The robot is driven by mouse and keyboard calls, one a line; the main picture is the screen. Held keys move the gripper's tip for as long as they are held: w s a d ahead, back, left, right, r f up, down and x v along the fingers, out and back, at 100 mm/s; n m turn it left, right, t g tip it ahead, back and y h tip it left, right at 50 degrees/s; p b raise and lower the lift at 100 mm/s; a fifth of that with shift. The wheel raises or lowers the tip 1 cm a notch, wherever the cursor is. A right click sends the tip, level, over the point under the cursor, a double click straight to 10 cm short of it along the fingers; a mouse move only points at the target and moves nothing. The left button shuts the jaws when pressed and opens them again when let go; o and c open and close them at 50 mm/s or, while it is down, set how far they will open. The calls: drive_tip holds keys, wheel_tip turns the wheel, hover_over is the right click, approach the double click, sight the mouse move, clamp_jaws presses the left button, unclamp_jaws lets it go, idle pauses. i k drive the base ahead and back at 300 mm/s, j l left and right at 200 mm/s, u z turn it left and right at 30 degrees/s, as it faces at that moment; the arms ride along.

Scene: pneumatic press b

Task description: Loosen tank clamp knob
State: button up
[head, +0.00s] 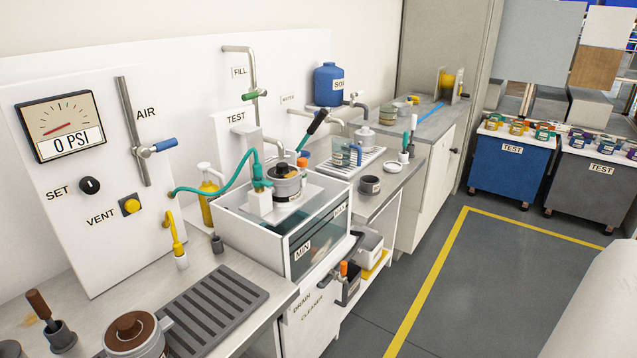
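The white-walled tank (252,236) stands in the middle of the bench, with clear front panels and a MIN label. Inside it a metal pot (288,187) sits in a white fixture (259,203). A dark round knob (281,169) is on top of the pot, and a small orange part (302,162) is beside it. I cannot tell which of these is the clamp knob. A black lever handle (318,121) rises behind the pot. A green hose (212,188) runs from the left panel to the fixture. My gripper is not in view.
The pressure gauge (65,125) reads 0 PSI. A grey slotted mat (215,309) and a brown-topped pot (132,330) lie front left. A yellow bottle (208,196) stands left of the tank. The grey floor (470,270) to the right is open, with yellow lines.

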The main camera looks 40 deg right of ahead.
sight(301, 162)
drive_tip(key=i+j+z, duration=0.1)
drive_tip(key=z, duration=1.15)
